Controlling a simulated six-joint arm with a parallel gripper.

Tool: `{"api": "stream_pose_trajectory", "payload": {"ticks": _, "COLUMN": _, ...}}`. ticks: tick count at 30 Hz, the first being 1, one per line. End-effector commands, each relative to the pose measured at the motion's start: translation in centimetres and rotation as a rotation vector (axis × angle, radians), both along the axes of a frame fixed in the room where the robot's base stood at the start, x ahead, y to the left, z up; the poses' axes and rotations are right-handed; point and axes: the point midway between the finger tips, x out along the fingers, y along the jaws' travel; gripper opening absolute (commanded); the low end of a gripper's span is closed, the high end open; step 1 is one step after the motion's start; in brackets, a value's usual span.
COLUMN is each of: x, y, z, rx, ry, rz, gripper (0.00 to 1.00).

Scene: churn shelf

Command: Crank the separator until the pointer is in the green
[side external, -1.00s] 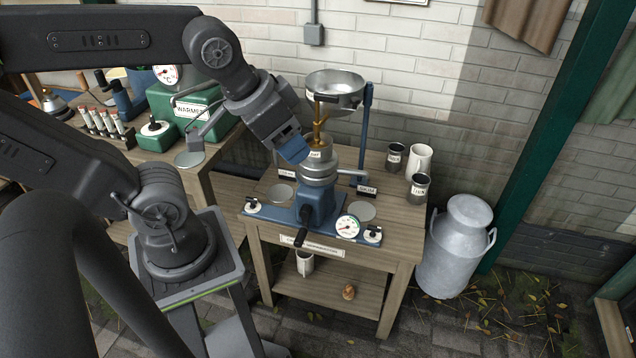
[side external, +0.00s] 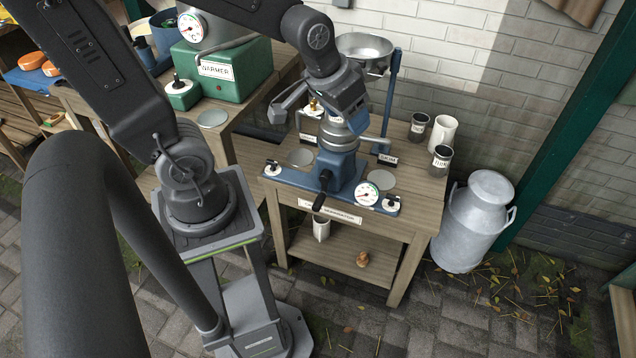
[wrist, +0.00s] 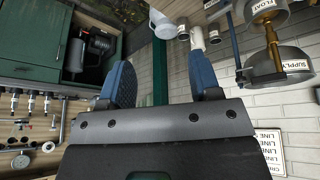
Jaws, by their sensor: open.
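The blue and silver separator (side external: 340,165) stands on the wooden bench. Its crank has a black handle (side external: 318,202) that points down toward the front. A round white dial (side external: 367,193) sits at the base's front right; its pointer is too small to read. My gripper is high in front of the separator's upper part, clear of the crank handle; its fingers are hard to make out in the side view. In the wrist view my gripper (wrist: 162,78) is open, with two blue fingers apart and nothing between them. The supply bowl (side external: 366,47) stands behind on a blue post.
A green warmer (side external: 222,72) stands on the bench to the left. Dark labelled cups (side external: 441,158) and a white jug (side external: 442,132) stand on the bench's right end. A large metal milk can (side external: 475,220) is on the floor at right. The space before the crank is clear.

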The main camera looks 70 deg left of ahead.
Motion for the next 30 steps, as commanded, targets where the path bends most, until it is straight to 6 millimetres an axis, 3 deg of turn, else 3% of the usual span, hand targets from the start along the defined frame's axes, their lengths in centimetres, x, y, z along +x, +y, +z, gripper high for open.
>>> {"api": "stream_pose_trajectory", "payload": {"ticks": 4, "x": 2.7, "y": 2.5, "z": -5.2, "rx": -0.028, "ry": 0.050, "rz": 0.111, "gripper": 0.57}}
{"api": "stream_pose_trajectory", "payload": {"ticks": 10, "x": 4.4, "y": 6.0, "z": -12.8, "rx": -0.052, "ry": 0.097, "rz": 0.260, "gripper": 0.57}}
{"api": "stream_pose_trajectory", "payload": {"ticks": 14, "x": 4.1, "y": 8.2, "z": -18.0, "rx": -0.060, "ry": 0.129, "rz": 0.360, "gripper": 0.57}}
{"api": "stream_pose_trajectory", "payload": {"ticks": 21, "x": 1.3, "y": 11.0, "z": -26.9, "rx": -0.058, "ry": 0.182, "rz": 0.523, "gripper": 0.57}}
{"api": "stream_pose_trajectory", "payload": {"ticks": 25, "x": -0.2, "y": 11.7, "z": -29.7, "rx": -0.052, "ry": 0.198, "rz": 0.574, "gripper": 0.57}}
{"api": "stream_pose_trajectory", "payload": {"ticks": 30, "x": -1.0, "y": 12.0, "z": -31.0, "rx": -0.048, "ry": 0.203, "rz": 0.602, "gripper": 0.57}}
